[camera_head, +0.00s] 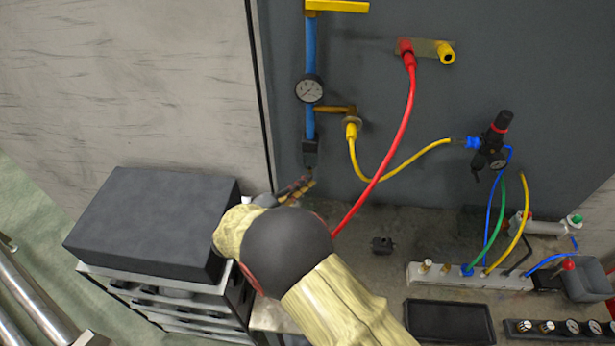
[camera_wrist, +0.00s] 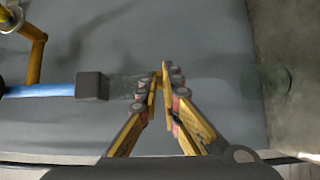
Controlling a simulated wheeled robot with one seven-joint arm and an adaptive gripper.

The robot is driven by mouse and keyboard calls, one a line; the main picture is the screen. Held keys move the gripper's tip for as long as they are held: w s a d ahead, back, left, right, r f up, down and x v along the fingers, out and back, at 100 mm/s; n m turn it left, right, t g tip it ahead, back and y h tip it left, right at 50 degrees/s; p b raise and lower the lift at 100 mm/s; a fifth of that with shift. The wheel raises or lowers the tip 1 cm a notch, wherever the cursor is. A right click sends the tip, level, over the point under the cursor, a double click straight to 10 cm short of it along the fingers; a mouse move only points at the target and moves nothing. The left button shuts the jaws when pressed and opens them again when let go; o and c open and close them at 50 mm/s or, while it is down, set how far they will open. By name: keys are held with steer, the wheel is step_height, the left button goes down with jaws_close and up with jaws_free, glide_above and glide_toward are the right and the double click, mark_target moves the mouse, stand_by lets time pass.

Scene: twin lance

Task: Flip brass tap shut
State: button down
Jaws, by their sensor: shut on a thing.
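A blue pipe (camera_head: 310,60) runs down the grey panel, with a yellow bar-shaped handle (camera_head: 338,6) across its top. A brass-coloured branch (camera_head: 332,109) leaves the pipe below a round gauge (camera_head: 309,89) and meets a yellow hose. I cannot tell for certain which of these is the tap. The pipe ends in a dark block (camera_wrist: 92,86), with a clear, see-through piece (camera_wrist: 122,87) beyond it. My gripper (camera_wrist: 163,75) has its fingers nearly together across that clear piece, well below the handle and the branch. My arm hides part of the bench in the head view.
A dark box (camera_head: 150,220) sits on a drawer rack at left. A red hose (camera_head: 400,120) and the yellow hose (camera_head: 400,165) hang in front of the panel. A regulator (camera_head: 492,145) and a manifold (camera_head: 440,273) are at right. A black tray (camera_head: 450,320) lies in front.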

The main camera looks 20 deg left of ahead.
steer(key=shift+a+m+g+h+p, duration=0.35)
steer(key=shift+m+h, duration=0.25)
steer(key=shift+h, duration=0.2)
steer(key=shift+f+g+h, duration=0.1)
steer(key=shift+g+h, duration=0.15)
steer(key=shift+h, duration=0.05)
steer(key=c, duration=2.3)
jaws_free()
steer(key=shift+w, duration=0.1)
steer(key=v, duration=1.2)
